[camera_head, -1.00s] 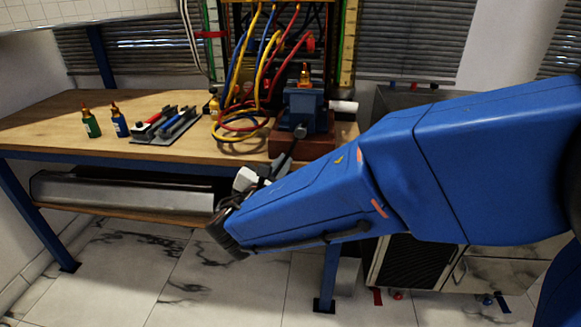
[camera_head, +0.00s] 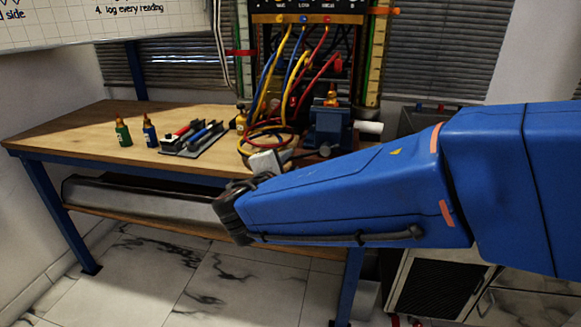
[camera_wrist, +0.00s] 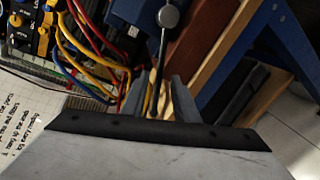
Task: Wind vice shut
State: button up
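The blue vice (camera_head: 332,124) stands at the right end of the workbench, with a small brass-orange piece (camera_head: 332,97) at its top. I see gaps beside the bar and cannot tell any contact. In the head view the fingers are too small to make out. The jaw gap is not clear.
The wooden workbench (camera_head: 75,130) holds a green bottle (camera_head: 123,132), a blue bottle (camera_head: 149,131) and a tool tray (camera_head: 196,139). Yellow, blue and red hoses (camera_head: 270,128) loop close left of the vice. A white cylinder (camera_head: 368,128) sticks out right of it.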

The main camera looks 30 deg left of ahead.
jog(key=v, duration=1.7)
jog(key=shift+s, duration=0.15)
jog(key=shift+d+f, duration=0.1)
jog(key=shift+d, duration=0.05)
